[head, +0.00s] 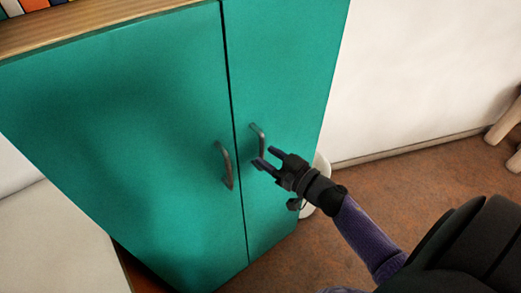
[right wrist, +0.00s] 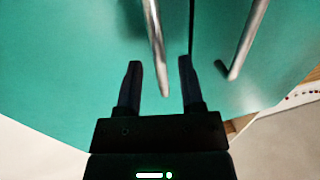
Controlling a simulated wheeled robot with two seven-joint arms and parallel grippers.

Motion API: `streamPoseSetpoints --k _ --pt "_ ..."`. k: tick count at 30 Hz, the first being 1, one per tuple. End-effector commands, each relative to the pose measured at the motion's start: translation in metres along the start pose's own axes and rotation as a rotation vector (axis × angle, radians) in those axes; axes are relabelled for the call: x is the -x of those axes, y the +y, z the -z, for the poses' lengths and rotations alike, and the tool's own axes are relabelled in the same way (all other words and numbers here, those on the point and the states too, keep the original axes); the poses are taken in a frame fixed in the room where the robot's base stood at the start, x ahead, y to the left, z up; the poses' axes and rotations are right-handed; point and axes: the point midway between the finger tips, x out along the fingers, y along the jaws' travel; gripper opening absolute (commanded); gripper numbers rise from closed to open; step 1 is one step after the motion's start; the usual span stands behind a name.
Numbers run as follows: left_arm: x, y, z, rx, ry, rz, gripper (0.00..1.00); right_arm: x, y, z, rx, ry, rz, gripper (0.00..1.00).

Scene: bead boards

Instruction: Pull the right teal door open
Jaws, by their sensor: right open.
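The right teal door (head: 285,75) is closed, level with the left teal door (head: 130,120), with a thin dark seam between them. Its grey bar handle (head: 259,135) is upright near the seam. My right gripper (head: 265,157) is open at the lower part of this handle. In the right wrist view the door's handle (right wrist: 152,30) runs in between the two spread fingers of the gripper (right wrist: 158,63), with a gap on each side. I cannot tell how deep it sits between them. My left gripper is not in view.
The left door's handle (head: 225,165) is close by, left of the gripper. A white round object (head: 318,180) stands on the floor behind my right wrist. The brown floor (head: 440,190) at right is mostly clear. Colourful items (head: 30,5) lie on the wooden top.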

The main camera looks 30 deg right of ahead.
Motion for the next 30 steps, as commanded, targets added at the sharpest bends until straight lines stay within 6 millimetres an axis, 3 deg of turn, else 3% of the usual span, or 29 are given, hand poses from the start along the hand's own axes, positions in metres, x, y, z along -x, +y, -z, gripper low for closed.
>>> streamPoseSetpoints --k 6,14,17,21,30 --pt "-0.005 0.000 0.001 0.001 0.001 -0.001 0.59 -0.024 0.000 -0.001 -0.001 0.000 0.000 0.49" --pt "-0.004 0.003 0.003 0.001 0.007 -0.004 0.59 -0.026 0.000 0.000 -0.001 -0.002 -0.001 0.49" --pt "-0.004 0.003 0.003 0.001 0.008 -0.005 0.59 -0.026 0.000 0.000 -0.001 -0.002 -0.001 0.33" --pt "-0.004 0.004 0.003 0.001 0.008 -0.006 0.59 -0.026 0.000 0.000 -0.001 -0.002 -0.001 0.03" --pt "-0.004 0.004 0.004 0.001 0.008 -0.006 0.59 -0.026 0.000 0.000 -0.001 -0.001 -0.001 0.00"
